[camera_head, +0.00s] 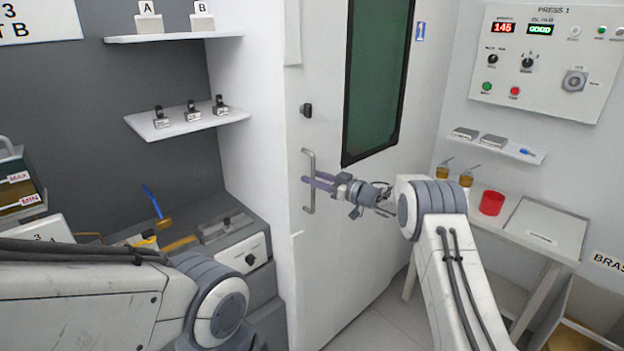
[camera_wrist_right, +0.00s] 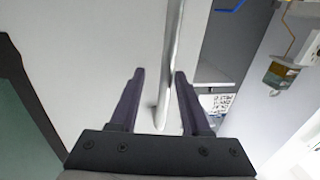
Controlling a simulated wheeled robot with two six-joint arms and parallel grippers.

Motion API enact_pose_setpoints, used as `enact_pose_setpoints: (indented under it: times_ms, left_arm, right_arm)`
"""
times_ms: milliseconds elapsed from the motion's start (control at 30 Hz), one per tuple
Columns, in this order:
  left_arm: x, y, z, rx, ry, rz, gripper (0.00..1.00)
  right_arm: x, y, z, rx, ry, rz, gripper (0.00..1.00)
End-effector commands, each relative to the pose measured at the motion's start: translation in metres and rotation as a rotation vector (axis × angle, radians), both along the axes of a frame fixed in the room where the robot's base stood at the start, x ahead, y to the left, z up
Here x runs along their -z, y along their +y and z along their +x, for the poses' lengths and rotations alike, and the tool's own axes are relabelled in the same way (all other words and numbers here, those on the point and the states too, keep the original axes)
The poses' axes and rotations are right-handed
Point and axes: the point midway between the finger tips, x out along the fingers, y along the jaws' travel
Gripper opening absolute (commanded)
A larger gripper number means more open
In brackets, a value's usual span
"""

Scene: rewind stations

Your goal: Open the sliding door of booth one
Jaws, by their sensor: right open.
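The white sliding door (camera_head: 380,200) of the booth marked 1 stands upright in the middle of the head view, with a dark green window. Its vertical bar handle (camera_head: 309,198) is near the door's left edge. My right gripper (camera_head: 308,182) is open, its fingers reaching the handle from the right. In the right wrist view my right gripper (camera_wrist_right: 158,74) has one finger on each side of the handle (camera_wrist_right: 172,60), which passes between them with gaps showing. My left arm enters at lower left, but its gripper is out of view.
A small black fitting (camera_head: 306,110) sits on the door above the handle. At right are the Press 1 panel (camera_head: 550,75), a small shelf (camera_head: 495,145) and a bench with a red cup (camera_head: 491,203). A grey machine (camera_head: 235,240) stands left of the door.

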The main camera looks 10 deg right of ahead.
Motion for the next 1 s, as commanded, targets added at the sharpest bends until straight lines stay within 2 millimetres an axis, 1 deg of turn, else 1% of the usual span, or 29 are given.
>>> enact_pose_setpoints:
  times_ms: [167,267,500,633,800,1000]
  left_arm:
    - [0.004,0.0,0.0,0.0,0.0,0.0,0.0]
    - [0.01,0.0,0.0,0.0,0.0,0.0,0.0]
    - [0.023,0.0,0.0,0.0,0.0,0.0,0.0]
    - [0.026,0.0,0.0,0.0,0.0,0.0,0.0]
    - [0.028,0.0,0.0,0.0,0.0,0.0,0.0]
    - [0.027,0.0,0.0,0.0,0.0,0.0,0.0]
  right_arm:
    - [0.001,-0.007,-0.006,0.001,0.001,-0.001,0.47]
    - [0.002,-0.019,-0.017,0.001,0.001,-0.001,0.47]
    - [0.002,-0.054,-0.05,0.001,0.001,-0.001,0.47]
    - [0.001,-0.067,-0.062,0.0,-0.001,-0.001,0.47]
    - [0.001,-0.074,-0.07,-0.003,0.0,0.0,0.47]
    - [0.0,-0.075,-0.071,-0.003,0.0,0.0,0.47]
